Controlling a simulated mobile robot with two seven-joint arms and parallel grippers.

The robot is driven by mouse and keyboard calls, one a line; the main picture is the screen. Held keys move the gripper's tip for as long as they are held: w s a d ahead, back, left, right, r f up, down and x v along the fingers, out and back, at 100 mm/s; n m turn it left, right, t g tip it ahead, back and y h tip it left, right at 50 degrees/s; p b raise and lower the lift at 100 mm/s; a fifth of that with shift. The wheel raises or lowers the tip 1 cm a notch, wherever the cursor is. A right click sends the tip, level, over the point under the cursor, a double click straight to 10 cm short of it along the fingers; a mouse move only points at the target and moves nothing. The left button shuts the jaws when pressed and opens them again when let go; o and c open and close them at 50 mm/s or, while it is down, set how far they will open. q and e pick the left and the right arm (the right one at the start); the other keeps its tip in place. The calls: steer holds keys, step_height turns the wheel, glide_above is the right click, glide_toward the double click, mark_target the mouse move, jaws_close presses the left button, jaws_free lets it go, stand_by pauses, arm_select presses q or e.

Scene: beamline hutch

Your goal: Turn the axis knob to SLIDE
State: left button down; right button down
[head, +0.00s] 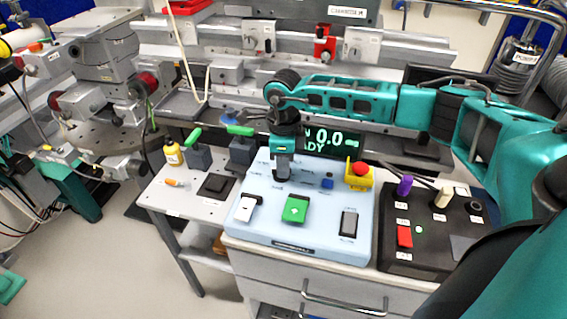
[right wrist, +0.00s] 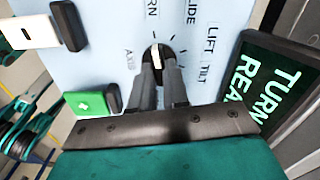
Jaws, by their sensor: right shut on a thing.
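The axis knob (right wrist: 155,57) is a small dark dial with a white pointer line on the pale blue control panel (head: 335,240). In the right wrist view its pointer faces up the picture, roughly towards the partly cut label ending in RN. The label ending in LIDE (right wrist: 192,12) is to the right of that, then LIFT and TILT. My right gripper (right wrist: 158,80) is shut on the knob, a finger on each side. In the head view the right gripper (head: 283,178) points down at the panel and hides the knob. My left gripper is not in view.
The display (right wrist: 262,95) reads TURN and part of a second word. A green button (head: 295,209), a white switch (head: 248,207), a dark rocker (head: 348,224) and a red emergency button (head: 361,169) surround the knob. A black control box (head: 405,262) stands right.

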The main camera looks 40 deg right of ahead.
stand_by(0.4)
steer(key=m, duration=0.3)
steer(key=shift+m+p, duration=0.35)
steer(key=shift+m, duration=0.05)
steer(key=shift+a+m+p, duration=0.1)
steer(key=shift+m+p, duration=0.2)
steer(key=shift+m, duration=1.6)
steer(key=c, duration=1.1)
jaws_free()
step_height(320, 180, up, 13)
steer(key=shift+s, duration=0.1)
